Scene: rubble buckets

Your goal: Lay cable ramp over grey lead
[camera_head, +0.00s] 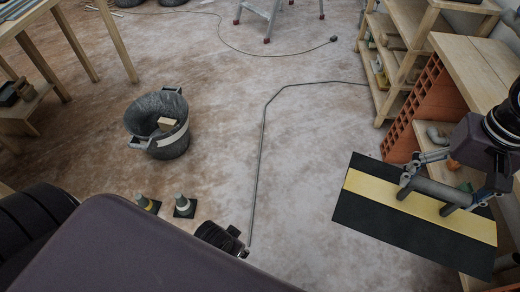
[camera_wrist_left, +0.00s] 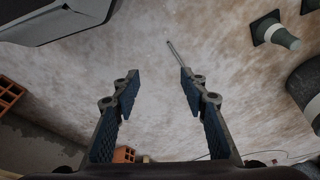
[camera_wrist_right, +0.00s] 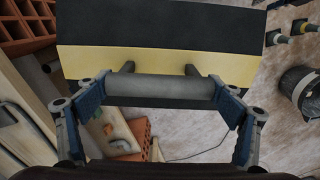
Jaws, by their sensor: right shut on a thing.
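The cable ramp (camera_head: 365,212) is a black slab with a yellow band and a grey bar handle (camera_wrist_right: 160,87). It is held tilted in the air at the right of the head view. My right gripper (camera_head: 442,186) is shut on the handle, its fingers at the two ends of the bar. The grey lead (camera_head: 259,165) lies on the floor left of the ramp, running up, bending, then going right to the shelves. A thin rod-like end, seemingly the lead, shows in the left wrist view (camera_wrist_left: 174,53). My left gripper (camera_wrist_left: 158,100) is open and empty above the floor.
A black bucket (camera_head: 141,139) with rubble stands left of the lead. Two small cones (camera_head: 184,207) are nearer me. Wooden shelves (camera_head: 376,72), orange bricks (camera_head: 425,105) and a wooden top (camera_head: 480,68) line the right. A stepladder (camera_head: 268,12) stands at the back. Floor beside the lead is clear.

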